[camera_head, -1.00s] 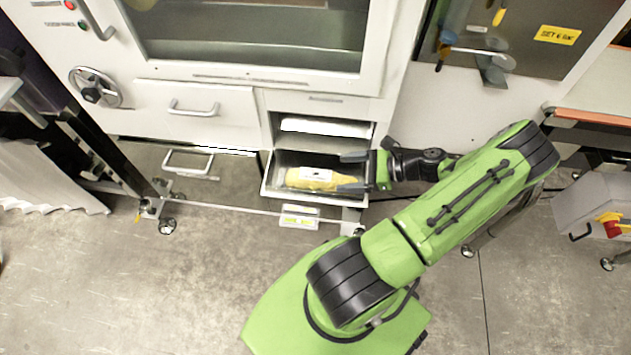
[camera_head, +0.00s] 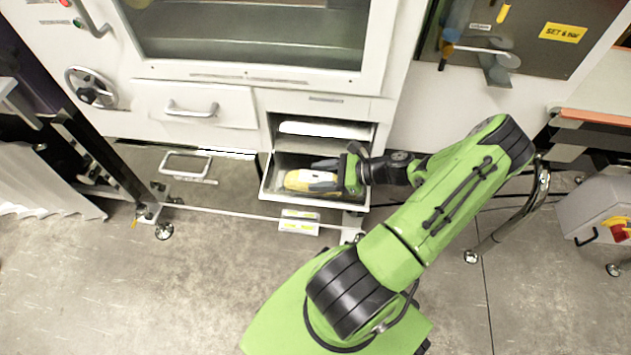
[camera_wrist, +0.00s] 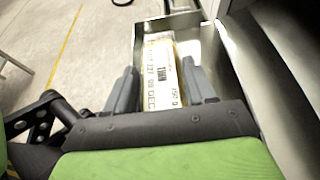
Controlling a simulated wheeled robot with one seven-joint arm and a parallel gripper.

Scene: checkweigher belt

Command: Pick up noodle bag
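The noodle bag (camera_head: 298,180) is a yellow bag with a white label, lying in the pulled-out metal drawer (camera_head: 268,189) below the white machine. In the wrist view the bag (camera_wrist: 161,72) shows its printed face and runs away from me between the two fingers. My gripper (camera_head: 319,174) is inside the drawer at its right part, with fingers pointing left over the right end of the bag. It also shows in the wrist view (camera_wrist: 160,82), open, one finger on each side of the bag. A small gap shows at the left finger; the right finger is close to the bag, and contact cannot be told.
The drawer walls stand close around my gripper, and the machine front (camera_head: 340,108) rises just behind. A white low rail (camera_head: 240,212) crosses in front of the drawer. A yellow-and-white label plate (camera_head: 299,222) is below it. Open floor lies at the lower left.

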